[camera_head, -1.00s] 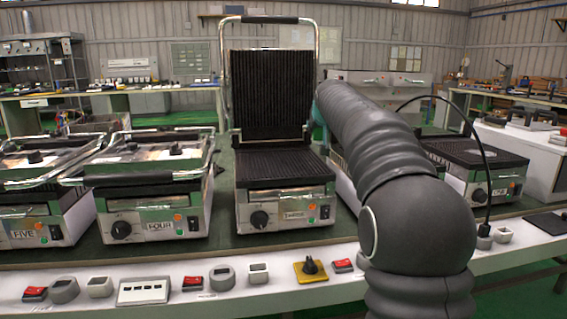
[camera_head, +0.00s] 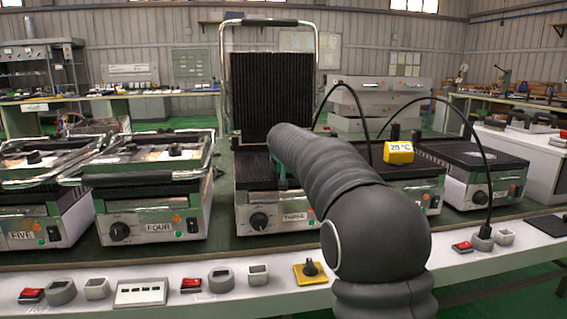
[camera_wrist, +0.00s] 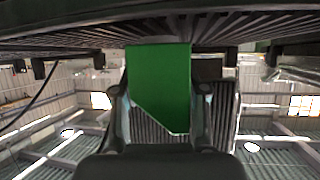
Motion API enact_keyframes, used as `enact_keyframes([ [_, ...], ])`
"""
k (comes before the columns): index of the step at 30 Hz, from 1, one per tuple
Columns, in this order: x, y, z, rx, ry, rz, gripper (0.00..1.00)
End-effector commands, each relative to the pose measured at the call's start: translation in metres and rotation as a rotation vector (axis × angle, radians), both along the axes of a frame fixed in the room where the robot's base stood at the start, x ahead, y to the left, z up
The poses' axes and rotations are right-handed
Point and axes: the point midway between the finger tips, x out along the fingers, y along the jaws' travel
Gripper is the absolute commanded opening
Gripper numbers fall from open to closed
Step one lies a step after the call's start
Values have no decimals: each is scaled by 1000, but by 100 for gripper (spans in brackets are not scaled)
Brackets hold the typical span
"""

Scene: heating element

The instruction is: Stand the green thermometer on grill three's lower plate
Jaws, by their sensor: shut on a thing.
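Grill three stands open in the head view, its ribbed upper plate (camera_head: 271,88) upright and its label (camera_head: 294,217) on the front. Its lower plate (camera_head: 250,163) is partly hidden behind my arm. In the wrist view, my gripper (camera_wrist: 164,112) is shut on the green thermometer (camera_wrist: 160,82), a flat green piece between the two fingers. The ribbed lower plate (camera_wrist: 225,33) spans the top of that upside-down view. The thermometer's upper edge there meets the plate in the picture; I cannot tell whether they touch.
Closed grills four (camera_head: 150,190) and five (camera_head: 35,190) stand left. Right of my arm, a yellow thermometer (camera_head: 398,152) reading about 29 °C is at grill two, and grill one (camera_head: 478,170) is open-topped. Black cables (camera_head: 440,100) arch there. Switches line the front ledge.

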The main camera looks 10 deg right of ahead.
Motion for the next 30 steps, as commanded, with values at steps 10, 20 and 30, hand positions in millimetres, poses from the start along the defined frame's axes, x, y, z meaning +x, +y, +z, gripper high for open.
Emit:
enact_keyframes([
  [10, 0, 0, -5, 0, -2, 0, 3],
  [20, 0, 0, -5, 0, -1, 0, 68],
  [30, -11, 2, 3, 0, -3, 1, 68],
])
